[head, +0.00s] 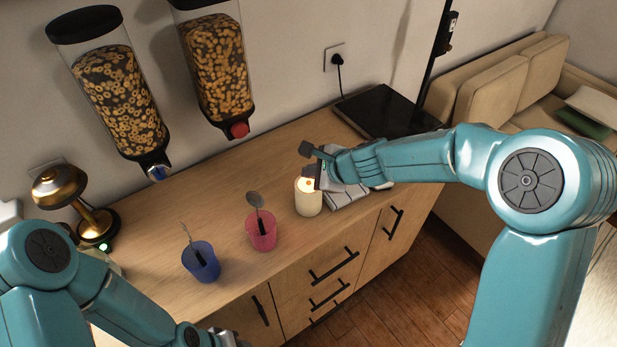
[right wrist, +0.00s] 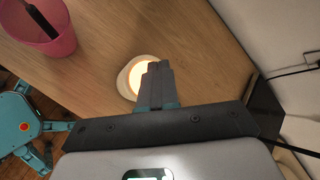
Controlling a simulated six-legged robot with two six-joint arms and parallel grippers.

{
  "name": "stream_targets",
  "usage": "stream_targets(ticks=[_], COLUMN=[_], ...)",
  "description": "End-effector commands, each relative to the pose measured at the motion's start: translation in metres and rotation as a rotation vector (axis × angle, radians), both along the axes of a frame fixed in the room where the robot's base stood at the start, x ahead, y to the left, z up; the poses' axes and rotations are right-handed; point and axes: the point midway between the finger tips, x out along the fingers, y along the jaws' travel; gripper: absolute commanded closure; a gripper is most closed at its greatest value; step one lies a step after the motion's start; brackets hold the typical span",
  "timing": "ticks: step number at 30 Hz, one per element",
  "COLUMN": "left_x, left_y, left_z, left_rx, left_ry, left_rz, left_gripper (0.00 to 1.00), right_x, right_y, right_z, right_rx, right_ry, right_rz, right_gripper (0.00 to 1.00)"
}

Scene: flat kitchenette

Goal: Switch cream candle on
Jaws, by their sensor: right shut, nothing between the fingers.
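The cream candle (head: 308,203) stands upright on the wooden counter, and its top glows warm yellow. In the right wrist view the candle (right wrist: 127,83) shows as a bright round top in a pale rim, partly hidden by my fingers. My right gripper (head: 318,178) is shut and empty, with its fingertips at the candle's top right side in the head view. In the right wrist view its closed fingers (right wrist: 155,72) overlap the candle top; I cannot tell if they touch it. My left gripper (head: 229,338) is only partly in view at the bottom edge.
A pink cup (head: 262,236) and a blue cup (head: 201,266) stand left of the candle. Two cereal dispensers (head: 108,95) hang above; a brass lamp (head: 75,193) stands left.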

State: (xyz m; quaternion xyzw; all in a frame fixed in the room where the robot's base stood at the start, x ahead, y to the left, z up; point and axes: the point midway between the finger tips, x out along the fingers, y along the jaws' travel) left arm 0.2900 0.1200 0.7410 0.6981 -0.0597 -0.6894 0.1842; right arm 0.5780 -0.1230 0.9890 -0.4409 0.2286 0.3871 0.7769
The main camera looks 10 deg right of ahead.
Motion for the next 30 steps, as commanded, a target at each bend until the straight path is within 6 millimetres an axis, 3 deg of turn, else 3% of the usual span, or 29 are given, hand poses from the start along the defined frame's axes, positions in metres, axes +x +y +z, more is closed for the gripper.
stream_targets(ticks=[7, 22, 30], left_x=[0.0, 0.0, 0.0], left_y=[0.0, 0.0, 0.0], left_z=[0.005, 0.058, 0.058], left_rx=[0.0, 0.0, 0.0], left_ry=[0.0, 0.0, 0.0], left_rz=[0.0, 0.0, 0.0], left_gripper=[0.56, 0.56, 0.56], right_x=[0.0, 0.0, 0.0], right_y=[0.0, 0.0, 0.0], right_z=[0.005, 0.06, 0.059], right_rx=[0.0, 0.0, 0.0], right_ry=[0.0, 0.0, 0.0], right_rz=[0.0, 0.0, 0.0], right_gripper=[1.0, 1.0, 1.0])
